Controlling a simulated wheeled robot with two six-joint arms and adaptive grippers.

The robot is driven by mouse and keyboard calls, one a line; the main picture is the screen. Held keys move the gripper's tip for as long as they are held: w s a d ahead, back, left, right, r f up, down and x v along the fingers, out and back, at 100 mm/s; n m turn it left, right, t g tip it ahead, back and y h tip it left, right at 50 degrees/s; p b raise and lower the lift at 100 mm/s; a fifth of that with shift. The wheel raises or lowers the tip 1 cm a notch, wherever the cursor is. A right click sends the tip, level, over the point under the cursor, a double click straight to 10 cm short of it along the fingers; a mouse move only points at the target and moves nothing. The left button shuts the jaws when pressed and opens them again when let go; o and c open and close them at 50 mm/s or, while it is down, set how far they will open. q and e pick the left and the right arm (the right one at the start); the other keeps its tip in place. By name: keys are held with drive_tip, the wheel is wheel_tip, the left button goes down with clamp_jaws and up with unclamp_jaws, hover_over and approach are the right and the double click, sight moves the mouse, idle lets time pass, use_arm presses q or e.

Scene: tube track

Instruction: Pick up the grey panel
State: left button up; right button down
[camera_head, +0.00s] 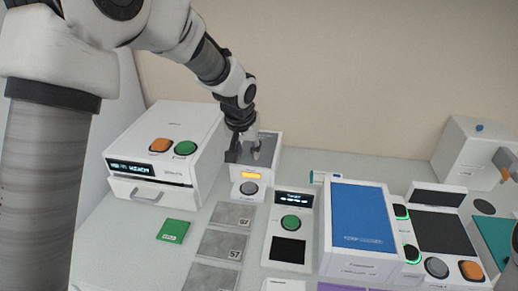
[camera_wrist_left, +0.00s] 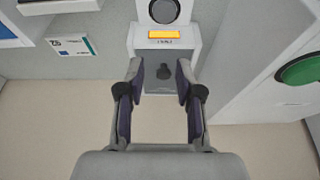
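Several flat grey square panels lie on the table in the head view: one (camera_head: 232,215) at the back, one marked 57 (camera_head: 220,245) in the middle, and one (camera_head: 210,277) at the front. I cannot tell which is the task's grey panel. My left gripper (camera_head: 256,150) is away from them, over the small device with an orange display (camera_head: 251,174). In the left wrist view its two fingers (camera_wrist_left: 162,76) are apart, with nothing held between them. The device's grey face (camera_wrist_left: 160,88) with a dark fitting shows between the fingers. My right gripper is not in view.
A white machine (camera_head: 168,128) with orange and green buttons and a drawer stands at the left. A green card (camera_head: 173,230) lies before it. A green-button device (camera_head: 292,205), a blue panel (camera_head: 362,215) and black pad (camera_head: 443,232) stand to the right.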

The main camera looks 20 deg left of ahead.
use_arm(q)
drive_tip(key=shift+o, duration=0.8)
drive_tip(key=w+d+r+m+t+h, duration=0.1)
drive_tip(key=w+r+m+t, duration=0.1)
drive_tip(key=w, duration=0.3)
drive_tip(key=shift+w+d+r+t, duration=0.2)
drive_tip(key=shift+w+r+t, duration=0.1)
drive_tip(key=shift+t, duration=0.6)
drive_tip(key=a+f+t+p, duration=0.2)
drive_tip(key=a+f+t, duration=0.4)
drive_tip(key=f, duration=0.2)
drive_tip(key=shift+m, duration=0.3)
drive_tip(key=p+x, duration=0.1)
drive_tip(key=x, duration=0.1)
drive_tip(key=p+x, duration=0.1)
drive_tip(key=x, duration=0.1)
drive_tip(key=f+p+x, duration=0.1)
drive_tip(key=x, duration=0.1)
drive_tip(key=shift+w+d+f, duration=0.15)
drive_tip(key=shift+d+f, duration=0.05)
drive_tip(key=shift+d, duration=0.2)
drive_tip(key=shift+w+f, duration=0.25)
drive_tip(key=shift+w, duration=0.1)
drive_tip(key=shift+s+r, duration=0.1)
clamp_jaws()
